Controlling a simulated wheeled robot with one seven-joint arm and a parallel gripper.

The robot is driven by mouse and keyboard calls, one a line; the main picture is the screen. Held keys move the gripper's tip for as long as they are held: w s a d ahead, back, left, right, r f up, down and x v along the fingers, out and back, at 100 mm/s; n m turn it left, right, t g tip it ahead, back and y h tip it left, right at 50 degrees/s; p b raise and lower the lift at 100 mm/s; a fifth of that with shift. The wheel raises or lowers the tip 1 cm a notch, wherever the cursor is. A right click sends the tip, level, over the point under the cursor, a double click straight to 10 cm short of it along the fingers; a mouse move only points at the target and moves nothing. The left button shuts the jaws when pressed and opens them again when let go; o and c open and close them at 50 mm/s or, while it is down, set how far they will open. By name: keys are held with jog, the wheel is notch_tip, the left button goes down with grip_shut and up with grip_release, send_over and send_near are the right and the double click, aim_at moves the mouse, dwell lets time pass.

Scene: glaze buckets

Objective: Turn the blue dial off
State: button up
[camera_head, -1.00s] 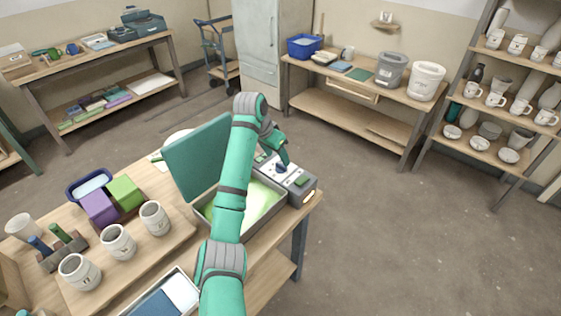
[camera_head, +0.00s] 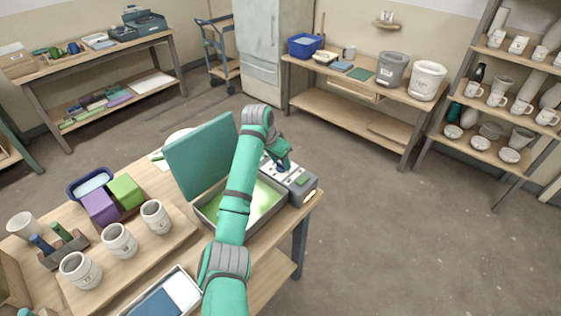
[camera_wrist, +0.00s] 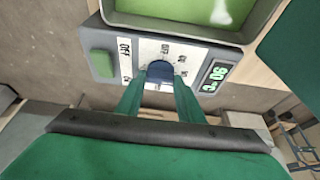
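The blue dial (camera_wrist: 161,71) is on the pale panel of a grey control box (camera_head: 300,191). In the wrist view, markings including OFF surround it. A green display (camera_wrist: 216,72) to its right reads about 90 °C, and a green button (camera_wrist: 102,64) is to its left. My gripper (camera_wrist: 160,82) reaches over the panel with one green finger on each side of the dial. The gap looks about as wide as the dial; I cannot tell whether the fingers press on it. In the head view my gripper (camera_head: 281,166) covers most of the dial.
Mugs (camera_head: 119,240), purple and green blocks (camera_head: 124,192) and a tray (camera_head: 170,297) share the table. Open floor lies to the right.

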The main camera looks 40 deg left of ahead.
jog(key=shift+d+n, duration=0.1)
jog(key=shift+n, duration=0.4)
jog(key=n+y, duration=0.1)
jog(key=n, duration=0.2)
jog(key=shift+w+d+n+y, duration=0.1)
jog(key=shift+d+n+y, duration=0.1)
jog(key=shift+n+y, duration=0.2)
jog(key=n, duration=0.2)
jog(key=n+g+y, duration=0.1)
jog(key=n, duration=0.1)
jog(key=shift+w+d+y, duration=0.1)
jog(key=shift+y, duration=0.2)
jog(key=n, duration=0.2)
jog(key=n+g+y, duration=0.1)
jog(key=n, duration=0.2)
jog(key=shift+w+r+g, duration=0.1)
jog(key=shift+g, duration=0.2)
jog(key=shift+w+n+g+y, duration=0.15)
jog(key=shift+n+g, duration=0.25)
jog(key=shift+n, duration=0.6)
jog(key=shift+s+n+g+y, duration=0.15)
jog(key=shift+n+g, duration=0.25)
jog(key=shift+n, duration=0.9)
jog(key=o, duration=1.1)
jog(key=shift+c, duration=0.2)
